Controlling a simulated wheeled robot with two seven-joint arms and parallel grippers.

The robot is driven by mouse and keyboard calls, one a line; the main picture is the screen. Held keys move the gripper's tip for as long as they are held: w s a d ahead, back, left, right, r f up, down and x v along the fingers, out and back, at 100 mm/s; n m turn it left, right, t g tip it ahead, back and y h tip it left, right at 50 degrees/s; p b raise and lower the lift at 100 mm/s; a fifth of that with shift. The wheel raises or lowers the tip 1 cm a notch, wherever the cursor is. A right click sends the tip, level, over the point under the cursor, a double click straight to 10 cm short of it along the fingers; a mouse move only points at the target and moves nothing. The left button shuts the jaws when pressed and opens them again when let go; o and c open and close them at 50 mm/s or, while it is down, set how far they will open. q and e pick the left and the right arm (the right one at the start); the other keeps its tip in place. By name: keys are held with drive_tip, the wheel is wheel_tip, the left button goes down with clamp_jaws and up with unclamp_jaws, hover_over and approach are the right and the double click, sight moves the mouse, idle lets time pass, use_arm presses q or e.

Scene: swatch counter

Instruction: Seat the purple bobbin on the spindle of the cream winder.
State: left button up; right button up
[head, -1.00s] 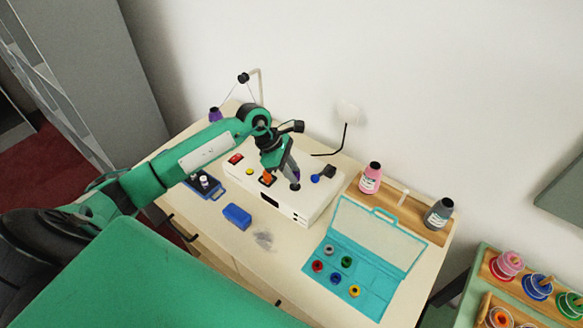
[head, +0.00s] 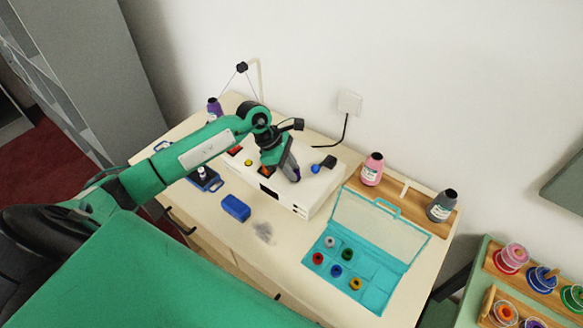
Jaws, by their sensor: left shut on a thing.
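The cream winder (head: 313,200) is a pale box on the table, with coloured buttons on top and a dark display on its front. My left gripper (head: 293,174) is over the top of the winder, pointing down. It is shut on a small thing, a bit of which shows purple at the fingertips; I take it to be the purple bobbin. The bobbin is mostly hidden by the fingers. The spindle cannot be made out, and I cannot tell whether the bobbin touches it. My right gripper is not in view.
A teal open case (head: 372,286) with several coloured bobbins lies at the right. Pink (head: 372,171) and grey (head: 440,207) thread cones stand behind it. A blue block (head: 236,208) lies in front of the winder. A blue lever with a dark end (head: 325,163) rises beside the gripper.

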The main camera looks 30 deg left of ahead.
use_arm(q)
drive_tip(key=o, duration=1)
drive_tip(key=shift+b+v, duration=2.3)
drive_tip(key=shift+v, duration=4.6)
drive_tip(key=shift+s, duration=0.1)
